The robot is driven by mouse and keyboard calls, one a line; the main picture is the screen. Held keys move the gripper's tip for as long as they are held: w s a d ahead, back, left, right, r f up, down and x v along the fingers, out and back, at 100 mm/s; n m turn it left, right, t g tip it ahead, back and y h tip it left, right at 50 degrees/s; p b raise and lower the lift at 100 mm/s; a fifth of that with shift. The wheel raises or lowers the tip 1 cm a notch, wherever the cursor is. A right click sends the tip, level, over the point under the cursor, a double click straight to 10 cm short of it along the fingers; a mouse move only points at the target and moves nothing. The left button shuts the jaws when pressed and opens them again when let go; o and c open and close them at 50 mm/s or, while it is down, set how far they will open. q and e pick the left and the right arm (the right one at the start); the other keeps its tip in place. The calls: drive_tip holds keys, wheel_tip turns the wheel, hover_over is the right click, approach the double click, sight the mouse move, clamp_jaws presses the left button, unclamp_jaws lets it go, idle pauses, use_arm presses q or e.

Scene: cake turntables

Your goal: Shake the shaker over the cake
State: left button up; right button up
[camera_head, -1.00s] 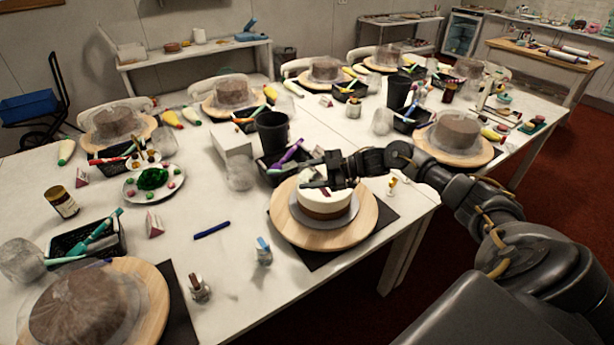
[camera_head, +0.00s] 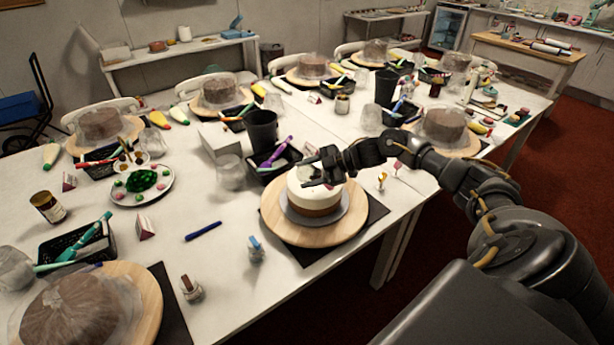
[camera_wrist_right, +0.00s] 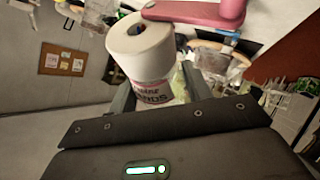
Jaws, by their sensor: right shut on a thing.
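The cake (camera_head: 314,199), white above and brown below, sits on a round silvery board on a wooden turntable (camera_head: 282,227). My right gripper (camera_head: 322,168) is over the cake's top in the head view and hides part of it. In the right wrist view my right gripper (camera_wrist_right: 160,88) is shut on the shaker (camera_wrist_right: 143,52), a white cylinder with a dark opening in its end and a pinkish, partly covered label. The shaker is hard to make out in the head view. My left gripper is not in view.
A black mat (camera_head: 306,252) lies under the turntable. A black tray with tools (camera_head: 268,172) and a black cup (camera_head: 262,131) stand close behind the cake. Small bottles (camera_head: 256,249) and a blue pen (camera_head: 203,231) lie to the left. Covered cakes (camera_head: 80,302) stand around the table.

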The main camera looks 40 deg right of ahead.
drive_tip(key=shift+d+r+y, duration=0.15)
drive_tip(key=shift+r+y, duration=0.1)
drive_tip(key=shift+y, duration=0.15)
drive_tip(key=shift+a+r+p, duration=0.35)
drive_tip(key=shift+a, duration=0.05)
drive_tip(key=shift+d+f+b, duration=0.35)
drive_tip(key=shift+f+b, duration=0.1)
drive_tip(key=shift+b, duration=0.3)
drive_tip(key=shift+r, duration=0.15)
drive_tip(key=shift+d+m, duration=0.15)
drive_tip(key=shift+m, duration=0.15)
drive_tip(key=shift+r+t+y, duration=0.2)
drive_tip(key=shift+t+y, duration=0.1)
drive_tip(key=shift+y, duration=0.1)
drive_tip(key=shift+d, duration=0.1)
